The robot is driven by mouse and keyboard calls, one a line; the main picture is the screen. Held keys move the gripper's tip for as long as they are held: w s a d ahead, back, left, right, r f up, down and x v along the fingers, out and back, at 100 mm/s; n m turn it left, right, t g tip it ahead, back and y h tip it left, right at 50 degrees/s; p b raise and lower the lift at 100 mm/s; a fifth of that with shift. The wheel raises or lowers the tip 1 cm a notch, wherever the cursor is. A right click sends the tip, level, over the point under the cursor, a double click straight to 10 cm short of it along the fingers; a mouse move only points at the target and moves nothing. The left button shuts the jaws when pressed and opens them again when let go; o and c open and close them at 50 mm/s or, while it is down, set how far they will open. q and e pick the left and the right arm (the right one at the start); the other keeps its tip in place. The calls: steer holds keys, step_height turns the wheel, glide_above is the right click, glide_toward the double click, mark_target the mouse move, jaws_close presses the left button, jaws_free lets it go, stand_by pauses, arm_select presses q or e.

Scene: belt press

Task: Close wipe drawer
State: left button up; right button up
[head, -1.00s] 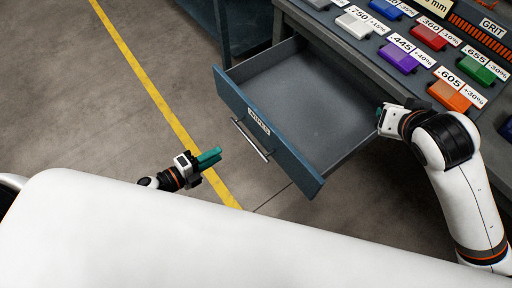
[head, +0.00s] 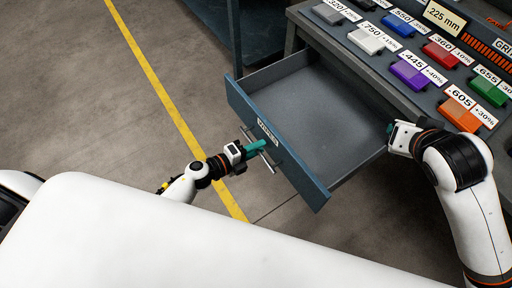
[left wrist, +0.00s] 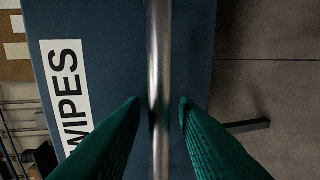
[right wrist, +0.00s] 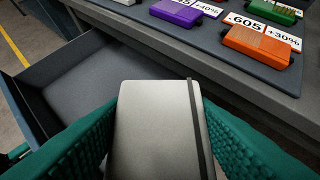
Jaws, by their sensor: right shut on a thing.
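The wipe drawer stands open and empty, its blue front (head: 298,172) bearing a WIPES label (head: 267,132) that also shows in the left wrist view (left wrist: 66,95). Its bar handle (left wrist: 159,60) runs between the green fingers of my left gripper (left wrist: 159,104), which are open with a gap on each side. In the head view the left gripper (head: 262,147) is at the handle. My right gripper (right wrist: 160,125) is shut on a grey notebook-like thing (right wrist: 155,135) with a black band; in the head view the right gripper (head: 390,130) is by the drawer's right side.
The bench top (head: 345,45) above the drawer holds several coloured blocks with number labels, among them an orange block (head: 460,115) near the right arm. A dark blue cabinet (head: 240,35) stands at the back. The floor left of the drawer is clear, with a yellow line (head: 165,95).

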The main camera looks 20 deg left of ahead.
arm_select(q)
jaws_close()
